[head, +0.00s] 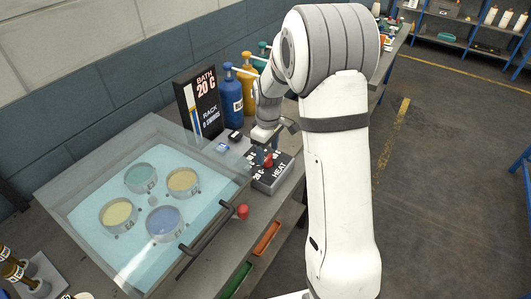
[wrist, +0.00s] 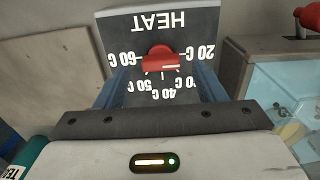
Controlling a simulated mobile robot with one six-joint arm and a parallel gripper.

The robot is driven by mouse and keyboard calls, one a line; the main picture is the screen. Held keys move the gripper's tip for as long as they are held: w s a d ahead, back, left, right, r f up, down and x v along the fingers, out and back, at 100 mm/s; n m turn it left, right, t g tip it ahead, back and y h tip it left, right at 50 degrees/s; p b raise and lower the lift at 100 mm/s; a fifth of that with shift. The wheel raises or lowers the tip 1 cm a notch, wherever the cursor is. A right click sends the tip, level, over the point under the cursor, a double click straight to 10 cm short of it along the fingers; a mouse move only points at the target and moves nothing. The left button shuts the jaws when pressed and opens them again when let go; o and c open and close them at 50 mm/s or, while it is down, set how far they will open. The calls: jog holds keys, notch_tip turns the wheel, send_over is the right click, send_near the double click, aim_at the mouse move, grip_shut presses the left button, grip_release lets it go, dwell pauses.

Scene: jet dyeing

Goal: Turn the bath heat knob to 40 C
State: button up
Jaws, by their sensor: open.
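The heat box (head: 268,184) stands on the bench right of the bath, with a red knob (head: 268,160) on its top. In the wrist view the knob (wrist: 160,60) is inside a ring of labels from 20 C to 60 C; the 30 C label is partly hidden. The knob's white mark lies on its right side, toward 20 C. My gripper (wrist: 163,80) is open, its blue fingers on either side of the dial; I cannot tell whether they touch the knob. The bath sign (head: 203,98) reads 20 C.
The glass-lidded bath (head: 75,190) with several round pots fills the left, its dark handle (head: 208,228) and red knob (head: 242,212) near the box. Blue (head: 232,98) and yellow (head: 248,88) bottles stand behind. The floor at right is clear.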

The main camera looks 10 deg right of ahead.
aim_at(268, 161)
jog(key=shift+f, duration=1.3)
